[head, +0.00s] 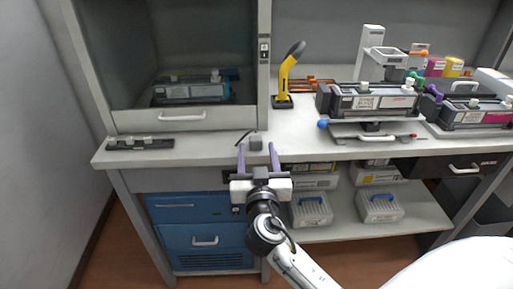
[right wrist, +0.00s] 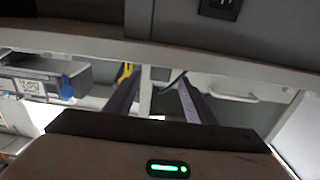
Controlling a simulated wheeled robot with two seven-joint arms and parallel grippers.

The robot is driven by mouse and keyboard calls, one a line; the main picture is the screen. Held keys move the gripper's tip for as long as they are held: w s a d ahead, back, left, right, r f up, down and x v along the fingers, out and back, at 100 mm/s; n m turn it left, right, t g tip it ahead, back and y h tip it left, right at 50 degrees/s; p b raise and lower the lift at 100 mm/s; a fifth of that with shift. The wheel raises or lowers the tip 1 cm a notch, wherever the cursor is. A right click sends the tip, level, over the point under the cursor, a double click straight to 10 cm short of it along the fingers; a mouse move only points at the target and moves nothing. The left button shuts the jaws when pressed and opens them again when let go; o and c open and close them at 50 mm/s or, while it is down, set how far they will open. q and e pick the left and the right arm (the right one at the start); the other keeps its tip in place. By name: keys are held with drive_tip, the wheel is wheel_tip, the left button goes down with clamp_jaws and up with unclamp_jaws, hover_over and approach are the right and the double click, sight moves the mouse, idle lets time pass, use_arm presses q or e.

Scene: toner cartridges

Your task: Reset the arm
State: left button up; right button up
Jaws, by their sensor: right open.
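My right gripper (head: 258,148) reaches up to the front edge of the counter in the head view. Its two purple fingers are spread apart with nothing held between them. A small grey block (head: 255,142) on the counter shows between the fingertips; I cannot tell its distance from them. In the right wrist view the purple fingers of the gripper (right wrist: 157,88) are also apart. My left gripper is in neither view.
The counter (head: 320,147) carries a yellow handheld scanner (head: 287,75) on a stand and a toner cartridge (head: 372,101) on a fixture. A glass-fronted cabinet (head: 165,60) stands left. Blue drawers (head: 200,240) and a lower shelf (head: 335,228) with boxes lie below.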

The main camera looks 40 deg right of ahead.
drive_tip(key=b+v, duration=0.1)
drive_tip(key=v, duration=0.5)
drive_tip(key=s+a+f+n+g+y, duration=0.2)
drive_tip(key=s+a+f+n+y, duration=0.15)
drive_tip(key=f, duration=0.55)
drive_tip(key=s+a+f+n+g+y, duration=0.1)
drive_tip(key=s+a+f+n+y, duration=0.25)
drive_tip(key=f, duration=0.65)
drive_tip(key=s+a+f+g+y, duration=0.1)
drive_tip(key=s+a+f+y, duration=0.1)
drive_tip(key=s, duration=0.4)
drive_tip(key=s+a+f+n+g+y+p, duration=0.1)
drive_tip(key=s+a+f+g+y, duration=0.1)
drive_tip(key=s+a+f, duration=0.3)
drive_tip(key=shift+s+a+f+n+g+y, duration=0.3)
drive_tip(key=shift+s+f+y, duration=0.35)
drive_tip(key=shift+f, duration=0.3)
